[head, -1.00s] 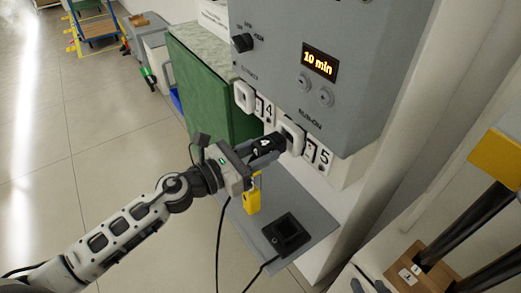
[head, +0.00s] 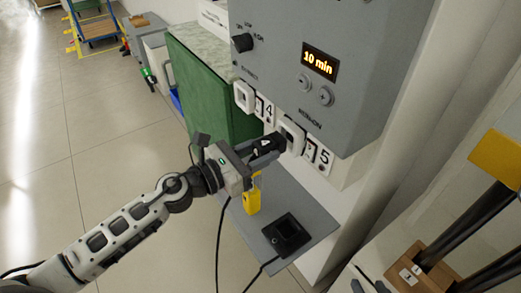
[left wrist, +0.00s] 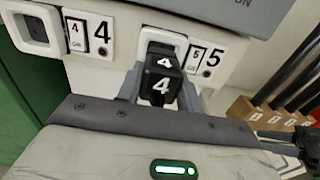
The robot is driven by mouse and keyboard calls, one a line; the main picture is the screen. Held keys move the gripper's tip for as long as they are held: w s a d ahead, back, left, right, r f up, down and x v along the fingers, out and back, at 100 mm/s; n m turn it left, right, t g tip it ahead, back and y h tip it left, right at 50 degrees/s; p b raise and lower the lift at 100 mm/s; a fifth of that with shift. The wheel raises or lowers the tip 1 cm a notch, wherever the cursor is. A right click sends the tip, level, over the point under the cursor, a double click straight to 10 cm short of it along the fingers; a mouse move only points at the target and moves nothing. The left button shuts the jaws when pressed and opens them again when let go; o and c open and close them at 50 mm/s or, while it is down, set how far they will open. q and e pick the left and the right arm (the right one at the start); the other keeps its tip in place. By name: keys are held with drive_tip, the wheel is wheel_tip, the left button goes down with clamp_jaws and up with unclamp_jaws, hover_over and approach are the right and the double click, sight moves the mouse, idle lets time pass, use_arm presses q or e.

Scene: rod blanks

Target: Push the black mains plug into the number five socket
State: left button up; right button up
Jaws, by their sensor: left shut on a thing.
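My left gripper (head: 262,160) is shut on the black mains plug (head: 267,145), which bears a white 4. In the left wrist view the plug (left wrist: 162,88) sits between the fingers, right in front of the white number five socket (left wrist: 163,40). In the head view the plug's front end is at the face of this socket (head: 291,136); whether its pins are inside is hidden. The label 5 (left wrist: 212,58) is right of the socket. The white number four socket (head: 244,96) is to the left, with nothing in it.
A grey control box (head: 310,60) reading 10 min hangs above the sockets. Below are a grey shelf (head: 308,216) with a black square holder (head: 287,234), and a yellow object (head: 252,198). A black cable (head: 219,245) hangs below my gripper. A wooden block with black rods (head: 436,272) stands lower right.

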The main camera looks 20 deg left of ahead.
sight(273, 145)
use_arm(q)
drive_tip(key=shift+x, duration=1.6)
use_arm(e)
drive_tip(key=shift+s+r, duration=0.1)
drive_tip(key=shift+r, duration=0.15)
use_arm(q)
drive_tip(key=o, duration=1.1)
drive_tip(key=shift+o, duration=0.2)
drive_tip(key=shift+a+f, duration=0.1)
drive_tip(key=b+v, duration=0.5)
drive_tip(key=v, duration=1)
drive_tip(key=shift+s+a, duration=0.2)
drive_tip(key=shift+s, duration=0.15)
use_arm(e)
drive_tip(key=shift+a+f+t, duration=0.2)
drive_tip(key=shift+f+t, duration=0.1)
drive_tip(key=shift+f, duration=0.8)
